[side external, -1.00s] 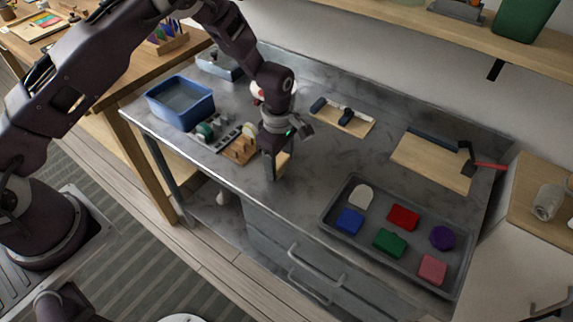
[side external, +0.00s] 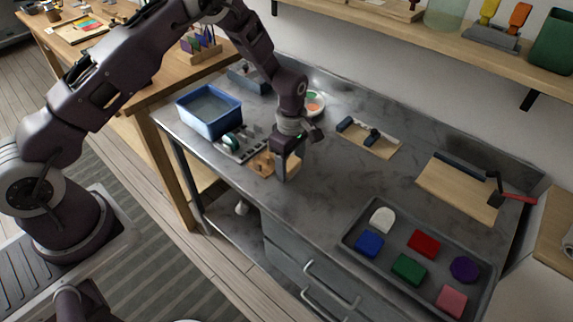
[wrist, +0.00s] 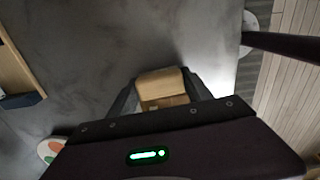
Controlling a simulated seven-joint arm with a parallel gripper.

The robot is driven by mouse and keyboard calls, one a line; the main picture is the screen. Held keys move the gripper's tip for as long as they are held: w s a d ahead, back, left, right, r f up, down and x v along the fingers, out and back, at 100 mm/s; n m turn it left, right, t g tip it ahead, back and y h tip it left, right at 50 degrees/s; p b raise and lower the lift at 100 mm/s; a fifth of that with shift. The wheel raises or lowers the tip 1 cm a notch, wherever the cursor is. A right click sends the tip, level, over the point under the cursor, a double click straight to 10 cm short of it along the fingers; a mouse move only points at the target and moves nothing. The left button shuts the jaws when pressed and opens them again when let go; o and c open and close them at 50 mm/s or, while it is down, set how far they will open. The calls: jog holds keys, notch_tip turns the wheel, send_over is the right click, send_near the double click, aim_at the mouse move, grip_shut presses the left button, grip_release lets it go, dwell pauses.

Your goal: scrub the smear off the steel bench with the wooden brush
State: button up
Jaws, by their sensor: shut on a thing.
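My gripper (side external: 283,170) is shut on the wooden brush (side external: 293,163), low over the front part of the steel bench (side external: 335,185). In the wrist view the brush shows as a pale wooden block (wrist: 162,88) between the fingers of my gripper (wrist: 160,98). Its bristles are hidden, and I cannot tell whether it touches the bench. The bench top is mottled grey in both views, and I cannot pick out the smear with certainty.
A wooden block (side external: 262,163), a grey rack (side external: 238,146) and a blue tub (side external: 210,112) stand left of my gripper. A plate (side external: 315,102) lies behind it. A grey tray (side external: 395,262) with coloured blocks is at right. The bench between is clear.

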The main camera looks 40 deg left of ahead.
aim_at(316, 190)
jog(key=shift+d, duration=4.25)
jog(key=shift+a, duration=4.95)
jog(key=shift+r, duration=4.1)
